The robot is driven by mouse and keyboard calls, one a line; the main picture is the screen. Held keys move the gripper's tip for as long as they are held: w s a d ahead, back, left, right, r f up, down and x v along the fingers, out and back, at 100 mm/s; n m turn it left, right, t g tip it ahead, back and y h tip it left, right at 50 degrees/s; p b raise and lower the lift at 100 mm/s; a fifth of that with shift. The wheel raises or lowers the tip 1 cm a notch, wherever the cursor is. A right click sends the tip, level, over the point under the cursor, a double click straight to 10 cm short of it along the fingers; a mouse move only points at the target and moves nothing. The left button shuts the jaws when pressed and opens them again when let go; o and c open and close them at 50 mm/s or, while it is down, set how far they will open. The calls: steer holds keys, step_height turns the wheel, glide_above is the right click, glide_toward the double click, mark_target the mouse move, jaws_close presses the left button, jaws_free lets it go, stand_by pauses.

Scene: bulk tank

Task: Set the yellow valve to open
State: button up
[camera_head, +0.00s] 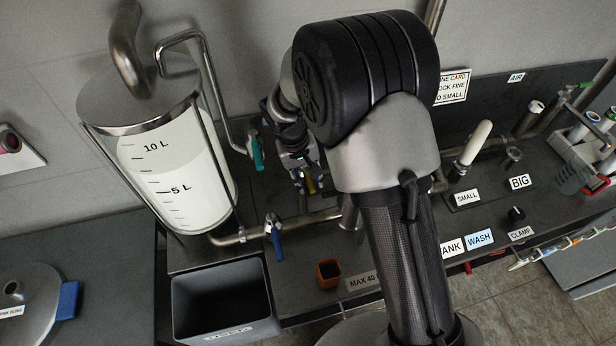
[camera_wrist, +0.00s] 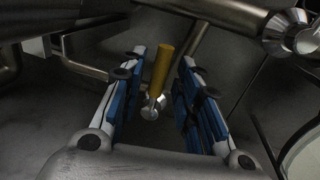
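The yellow valve handle (camera_wrist: 161,68) stands between my fingers in the wrist view, with a gap on both sides. It rises from a bright metal valve stem (camera_wrist: 152,106) and leans slightly right. In the head view only a small part of the yellow handle (camera_head: 311,186) shows, beside my gripper (camera_head: 300,172). My gripper (camera_wrist: 162,58) is open, with blue pads on both fingers. My arm and gripper hide most of the yellow valve's pipe in the head view.
A teal-handled valve (camera_head: 256,153) and a blue-handled valve (camera_head: 275,238) are close by on pipes. The tank (camera_head: 172,160) stands to the left. A metal pipe (camera_wrist: 240,15) crosses above the handle.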

jaws_close()
stand_by(0.5)
steer(key=a+m, duration=0.1)
steer(key=m, duration=0.1)
steer(key=a+m+g+p, duration=0.1)
steer(key=m, duration=0.1)
steer(key=shift+a+m, duration=0.4)
steer(key=shift+o, duration=1)
jaws_free()
